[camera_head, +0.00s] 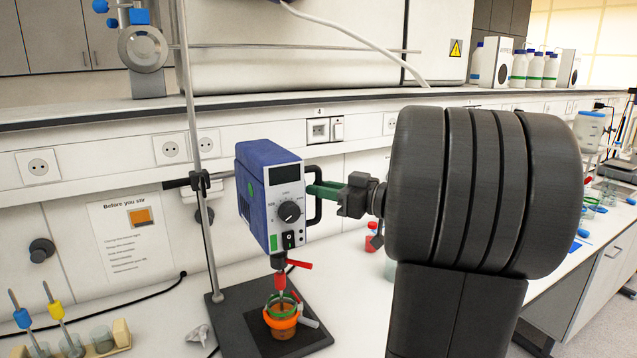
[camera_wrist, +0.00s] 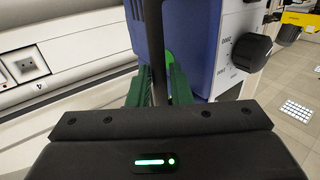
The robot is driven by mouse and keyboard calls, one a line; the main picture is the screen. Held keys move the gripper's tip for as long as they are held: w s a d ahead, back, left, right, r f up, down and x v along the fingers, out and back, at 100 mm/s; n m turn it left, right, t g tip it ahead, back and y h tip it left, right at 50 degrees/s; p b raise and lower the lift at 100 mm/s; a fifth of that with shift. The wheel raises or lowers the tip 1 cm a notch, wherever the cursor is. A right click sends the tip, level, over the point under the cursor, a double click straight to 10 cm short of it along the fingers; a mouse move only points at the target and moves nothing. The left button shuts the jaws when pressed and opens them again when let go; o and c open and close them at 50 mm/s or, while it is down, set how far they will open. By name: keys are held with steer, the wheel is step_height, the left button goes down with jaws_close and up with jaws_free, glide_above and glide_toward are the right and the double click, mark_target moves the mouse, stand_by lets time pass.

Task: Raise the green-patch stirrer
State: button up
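The stirrer (camera_head: 262,190) is a blue box with a white front, a dial and a green patch (camera_head: 274,242). It is clamped to an upright rod (camera_head: 190,120), and its red chuck and shaft reach down into an orange beaker (camera_head: 284,327) on the dark base. In the wrist view its blue side (camera_wrist: 200,40) fills the middle. My gripper (camera_head: 322,189) is at the black handle on the stirrer's right side. In the wrist view its green fingers (camera_wrist: 157,88) lie on both sides of the handle (camera_wrist: 156,45) and appear closed on it. The exact fingertip contact is partly hidden.
A rack (camera_head: 100,345) with blue and yellow pipette-like tools stands at the bottom left. A red-capped bottle (camera_head: 371,238) stands behind my arm. A shelf edge (camera_head: 250,98) runs above the stirrer, with sockets and a notice (camera_head: 130,235) on the wall below it.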

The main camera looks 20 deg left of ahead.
steer(key=shift+w+a, duration=0.1)
steer(key=shift+a, duration=0.45)
jaws_close()
step_height(320, 180, up, 18)
steer(key=shift+f, duration=0.15)
stand_by(0.5)
steer(key=shift+c, duration=0.4)
jaws_free()
steer(key=shift+o, duration=0.4)
